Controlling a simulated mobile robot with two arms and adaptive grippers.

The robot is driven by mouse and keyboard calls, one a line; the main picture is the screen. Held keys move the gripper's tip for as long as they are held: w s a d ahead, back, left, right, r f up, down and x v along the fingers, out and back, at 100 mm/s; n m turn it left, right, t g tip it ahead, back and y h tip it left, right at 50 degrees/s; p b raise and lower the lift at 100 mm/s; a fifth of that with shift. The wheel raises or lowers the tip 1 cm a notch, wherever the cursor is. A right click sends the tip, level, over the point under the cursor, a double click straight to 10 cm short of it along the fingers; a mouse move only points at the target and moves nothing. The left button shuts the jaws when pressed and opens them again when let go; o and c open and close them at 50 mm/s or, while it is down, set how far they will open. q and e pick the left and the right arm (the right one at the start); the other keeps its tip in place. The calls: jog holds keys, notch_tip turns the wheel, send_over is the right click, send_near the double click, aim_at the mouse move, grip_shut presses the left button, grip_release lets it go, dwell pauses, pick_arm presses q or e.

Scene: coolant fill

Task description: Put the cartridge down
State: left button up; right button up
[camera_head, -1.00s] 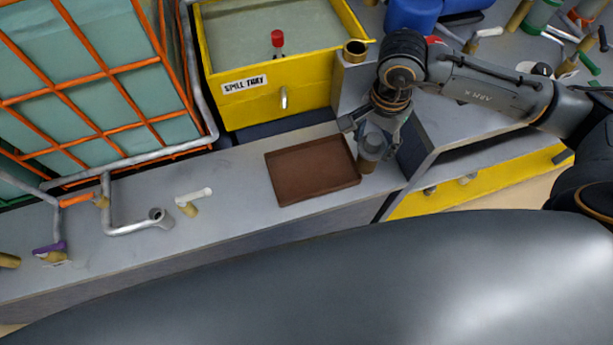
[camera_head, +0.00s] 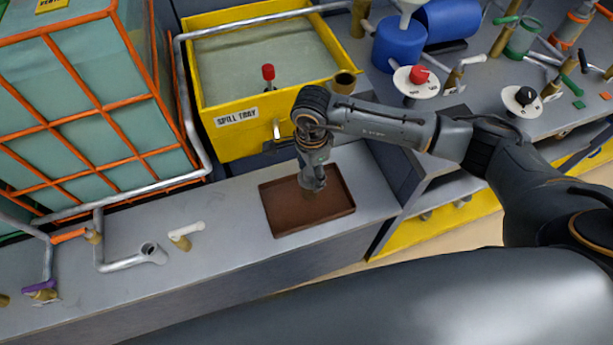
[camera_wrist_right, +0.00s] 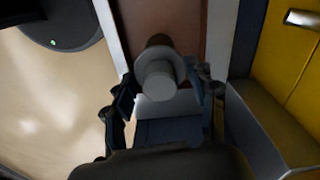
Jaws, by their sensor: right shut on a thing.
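My right gripper (camera_head: 313,185) is over the brown tray (camera_head: 279,221) on the grey bench, its fingers pointing down. In the right wrist view its fingers (camera_wrist_right: 165,95) are shut around the cartridge (camera_wrist_right: 158,78), a grey and brown cylinder. In the head view the cartridge (camera_head: 309,180) is mostly hidden by the gripper. The brown tray also shows behind the cartridge in the right wrist view (camera_wrist_right: 185,25). I cannot tell whether the cartridge touches the tray floor. My left gripper does not show.
A yellow spill tray (camera_head: 235,142) with a red-capped item stands behind the brown tray. Pipe ends and a white-handled valve (camera_head: 183,235) are to the left. Blue drums (camera_head: 400,43) and dials are at the back right. The bench left of the tray has bare room.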

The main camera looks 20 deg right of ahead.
jog(key=shift+w+a+f, duration=0.25)
jog(key=shift+a+f, duration=0.2)
jog(key=shift+f, duration=1.7)
jog(key=shift+f, duration=0.15)
jog(key=o, duration=0.9)
notch_tip(320, 180, up, 12)
jog(key=shift+r+b, duration=0.15)
jog(key=shift+b, duration=0.25)
